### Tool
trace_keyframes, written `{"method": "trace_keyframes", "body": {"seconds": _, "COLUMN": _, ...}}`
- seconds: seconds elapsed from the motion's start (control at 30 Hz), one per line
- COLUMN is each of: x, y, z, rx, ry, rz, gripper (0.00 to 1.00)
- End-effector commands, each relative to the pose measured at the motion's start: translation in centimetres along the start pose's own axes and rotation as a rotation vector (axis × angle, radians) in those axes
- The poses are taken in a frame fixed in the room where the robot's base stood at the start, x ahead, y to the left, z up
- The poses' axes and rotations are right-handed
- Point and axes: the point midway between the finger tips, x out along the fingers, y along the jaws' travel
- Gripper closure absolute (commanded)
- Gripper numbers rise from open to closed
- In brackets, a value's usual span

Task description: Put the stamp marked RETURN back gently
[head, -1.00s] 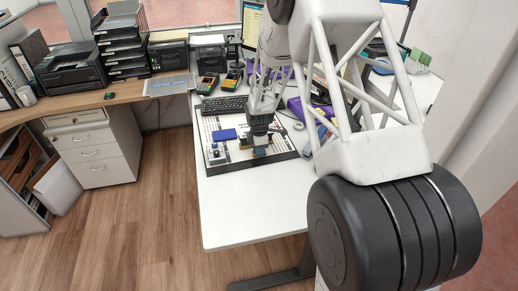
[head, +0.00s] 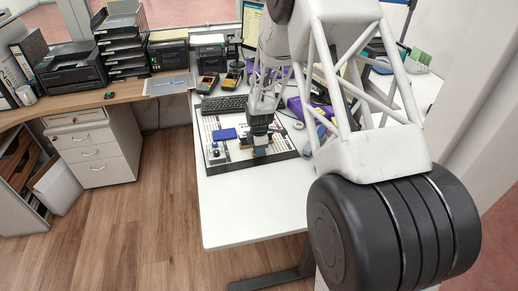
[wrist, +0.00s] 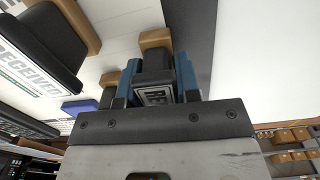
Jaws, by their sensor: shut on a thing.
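My gripper (wrist: 157,85) has blue fingers shut on a dark stamp (wrist: 158,96). The stamp's label shows only its first letters, "RE", in the wrist view; the rest is hidden by the gripper. A tan wooden piece (wrist: 155,39) shows just beyond the fingers. In the head view my gripper (head: 261,143) is low over the front right part of the stamp mat (head: 236,164). I cannot tell whether the held stamp touches a surface. Another dark stamp, labelled RECEIVED (wrist: 26,60), is to the left in the wrist view.
A blue pad (head: 224,134) and a small stamp (head: 215,152) are on the mat left of my gripper. A keyboard (head: 224,104) lies behind the mat. Purple items (head: 297,107) are at the right. The white table's front (head: 240,210) is clear.

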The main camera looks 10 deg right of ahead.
Motion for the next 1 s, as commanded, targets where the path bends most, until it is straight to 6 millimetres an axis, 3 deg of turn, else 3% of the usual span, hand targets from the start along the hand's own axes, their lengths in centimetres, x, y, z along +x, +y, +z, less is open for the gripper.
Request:
{"method": "trace_keyframes", "body": {"seconds": 0.2, "x": 0.1, "y": 0.0, "z": 0.0, "rx": 0.0, "ry": 0.0, "rz": 0.0, "gripper": 1.0}}
{"method": "trace_keyframes", "body": {"seconds": 0.23, "x": 0.1, "y": 0.0, "z": 0.0, "rx": 0.0, "ry": 0.0, "rz": 0.0, "gripper": 0.68}}
{"method": "trace_keyframes", "body": {"seconds": 0.43, "x": 0.1, "y": 0.0, "z": 0.0, "rx": 0.0, "ry": 0.0, "rz": 0.0, "gripper": 0.4}}
{"method": "trace_keyframes", "body": {"seconds": 0.77, "x": -0.1, "y": 0.0, "z": 0.0, "rx": 0.0, "ry": 0.0, "rz": 0.0, "gripper": 0.4}}
{"method": "trace_keyframes", "body": {"seconds": 1.0, "x": -1.6, "y": 0.1, "z": 0.0, "rx": 0.0, "ry": 0.0, "rz": 0.002, "gripper": 0.4}}
